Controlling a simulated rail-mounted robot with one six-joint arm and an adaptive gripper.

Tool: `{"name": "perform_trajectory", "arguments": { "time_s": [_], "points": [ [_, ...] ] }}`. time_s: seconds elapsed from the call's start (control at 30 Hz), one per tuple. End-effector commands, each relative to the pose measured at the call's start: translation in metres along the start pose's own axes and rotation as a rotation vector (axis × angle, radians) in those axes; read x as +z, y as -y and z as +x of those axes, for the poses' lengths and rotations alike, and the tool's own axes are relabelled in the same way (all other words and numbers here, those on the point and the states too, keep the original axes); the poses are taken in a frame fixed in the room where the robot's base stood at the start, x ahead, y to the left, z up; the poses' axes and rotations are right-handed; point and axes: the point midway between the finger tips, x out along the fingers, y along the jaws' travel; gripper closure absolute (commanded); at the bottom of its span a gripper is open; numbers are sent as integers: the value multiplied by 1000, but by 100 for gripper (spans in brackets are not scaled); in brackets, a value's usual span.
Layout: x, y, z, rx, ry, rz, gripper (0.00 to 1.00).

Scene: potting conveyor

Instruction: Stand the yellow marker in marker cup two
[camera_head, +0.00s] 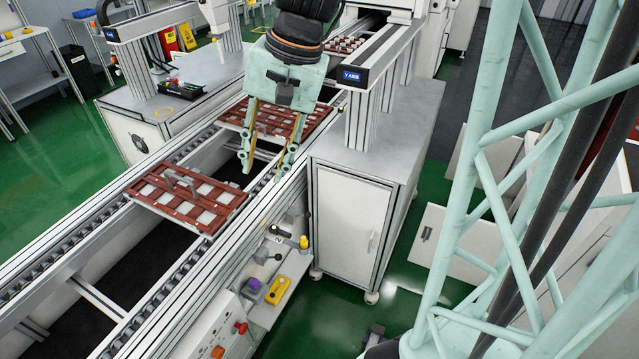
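My gripper (264,172) hangs over the near rail of the conveyor, pointing down. Its two fingers are spread apart and nothing shows between them. A small upright yellow piece (303,242) is at the right end of the small side shelf (296,268), below and to the right of my gripper. It may be the yellow marker, but it is too small to be sure. Small dark and grey items (277,232) are beside it on the left. I cannot make out which of them, if any, is marker cup two.
A yellow box (278,290) and a purple item (254,285) lie on the shelf. Red-brown trays (187,197) sit on the conveyor, another (290,122) behind my gripper. A white cabinet (345,222) stands close on the right. A control box (220,335) is at the front.

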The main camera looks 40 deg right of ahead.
Motion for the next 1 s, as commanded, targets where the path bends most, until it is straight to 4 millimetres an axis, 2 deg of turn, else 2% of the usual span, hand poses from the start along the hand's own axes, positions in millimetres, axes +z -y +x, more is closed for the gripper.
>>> {"name": "perform_trajectory", "arguments": {
  "time_s": [0.43,1.0],
  "points": [
    [60,-6,-52,27,-60,-223,70],
    [126,-36,-102,84,-138,-483,70]
  ]
}}
